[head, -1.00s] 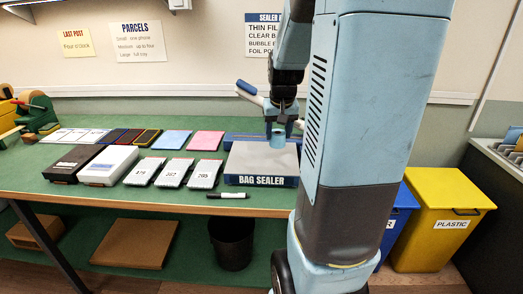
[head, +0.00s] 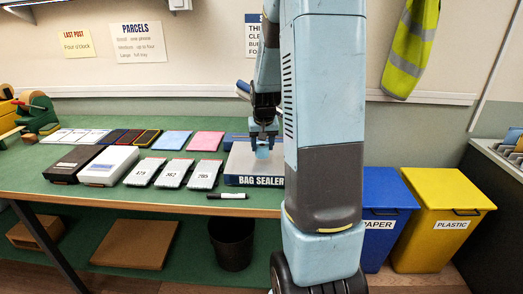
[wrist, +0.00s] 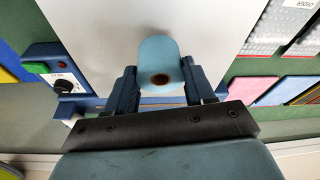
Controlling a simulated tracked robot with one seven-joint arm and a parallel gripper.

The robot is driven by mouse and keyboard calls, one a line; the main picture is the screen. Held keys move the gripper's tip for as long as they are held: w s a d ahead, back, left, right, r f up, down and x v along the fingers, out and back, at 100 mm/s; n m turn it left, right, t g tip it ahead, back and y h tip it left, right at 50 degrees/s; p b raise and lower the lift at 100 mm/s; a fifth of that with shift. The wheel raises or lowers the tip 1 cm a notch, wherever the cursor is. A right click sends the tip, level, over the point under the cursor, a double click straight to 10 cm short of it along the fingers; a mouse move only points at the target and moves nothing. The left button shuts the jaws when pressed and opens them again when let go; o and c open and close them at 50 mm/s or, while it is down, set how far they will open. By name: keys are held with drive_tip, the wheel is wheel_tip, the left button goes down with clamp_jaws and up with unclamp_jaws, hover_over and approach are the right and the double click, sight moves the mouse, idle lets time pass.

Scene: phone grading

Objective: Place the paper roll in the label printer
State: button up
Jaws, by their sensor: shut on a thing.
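The paper roll is a light blue cylinder with a brown core (wrist: 160,62). My gripper (wrist: 160,80) is shut on it, one finger on each side. In the head view the roll (head: 262,153) hangs under my gripper (head: 262,141), in front of the grey top of the bag sealer. The gap between roll and sealer is hard to judge. No label printer is clearly marked. A white box (head: 109,168) and a dark box (head: 76,166) stand on the bench to the left, and I cannot tell whether either is the printer.
The bag sealer (head: 240,160) is under my gripper, partly hidden by my arm. Its knob and green button (wrist: 38,68) show in the wrist view. Bins (head: 440,225) stand right.

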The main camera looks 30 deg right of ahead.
drive_tip(key=shift+f, duration=1.1)
drive_tip(key=shift+f, duration=0.1)
drive_tip(key=o, duration=1.1)
drive_tip(key=shift+c, duration=0.2)
